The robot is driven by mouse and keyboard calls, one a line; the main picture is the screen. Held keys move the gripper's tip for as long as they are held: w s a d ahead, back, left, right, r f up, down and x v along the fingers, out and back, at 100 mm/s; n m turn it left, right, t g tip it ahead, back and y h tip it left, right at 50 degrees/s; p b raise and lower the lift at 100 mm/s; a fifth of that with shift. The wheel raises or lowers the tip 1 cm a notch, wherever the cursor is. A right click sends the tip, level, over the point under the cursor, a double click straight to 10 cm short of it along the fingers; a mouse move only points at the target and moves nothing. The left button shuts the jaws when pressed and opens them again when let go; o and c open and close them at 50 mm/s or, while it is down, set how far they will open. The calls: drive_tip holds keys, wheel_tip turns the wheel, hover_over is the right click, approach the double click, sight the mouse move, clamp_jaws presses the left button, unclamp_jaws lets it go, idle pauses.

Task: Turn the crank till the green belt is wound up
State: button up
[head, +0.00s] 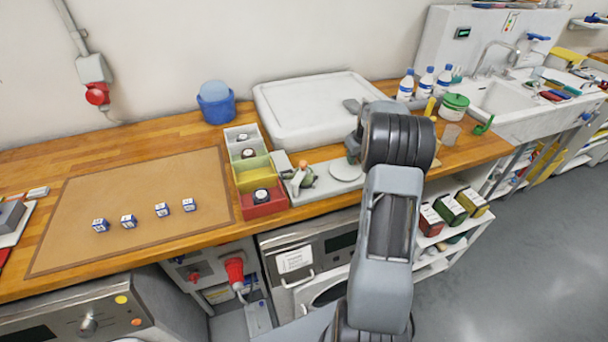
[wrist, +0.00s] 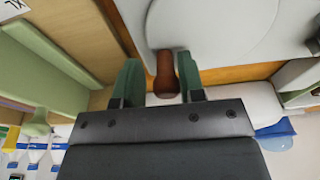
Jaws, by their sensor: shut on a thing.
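My gripper (wrist: 160,82) has its two green-padded fingers closed around a brown, rounded handle (wrist: 165,72), which I take to be the crank's knob. The handle stands beside a pale grey plate (wrist: 205,35) with a curved disc edge. In the head view, a grey base plate (head: 323,188) lies on the counter with a pale disc (head: 345,170) on it. A small green and orange piece (head: 306,176) sits at its left end; whether this is the belt is too small to tell. My arm hides my gripper and the handle in the head view.
A bin with coloured compartments (head: 267,207) stands just left of the base plate. A large white tray (head: 300,112) lies behind it. Bottles (head: 426,82) and a green-lidded tub (head: 454,103) stand to the right. The brown mat (head: 140,190) at left holds several small boxes.

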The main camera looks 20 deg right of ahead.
sight(332, 165)
drive_tip(key=shift+w+r, duration=0.1)
drive_tip(key=shift+w, duration=0.65)
drive_tip(key=shift+w+a, duration=0.2)
drive_tip(key=shift+w, duration=0.1)
drive_tip(key=shift+c, duration=0.9)
drive_tip(key=shift+w+a+p, duration=0.3)
drive_tip(key=shift+w+p, duration=0.05)
drive_tip(key=shift+w, duration=0.15)
drive_tip(key=shift+w+a+r, duration=0.1)
drive_tip(key=shift+w+a, duration=0.15)
drive_tip(key=shift+a, duration=0.25)
drive_tip(key=shift+w+a, duration=0.25)
drive_tip(key=shift+a, duration=0.2)
drive_tip(key=shift+s+a+b, duration=0.15)
drive_tip(key=shift+a+b, duration=0.15)
drive_tip(key=shift+a, duration=0.9)
drive_tip(key=shift+s+a+f+b, duration=0.25)
drive_tip(key=shift+s+a+b, duration=0.65)
drive_tip(key=shift+a, duration=0.35)
drive_tip(key=o, duration=0.6)
drive_tip(key=shift+r, duration=0.15)
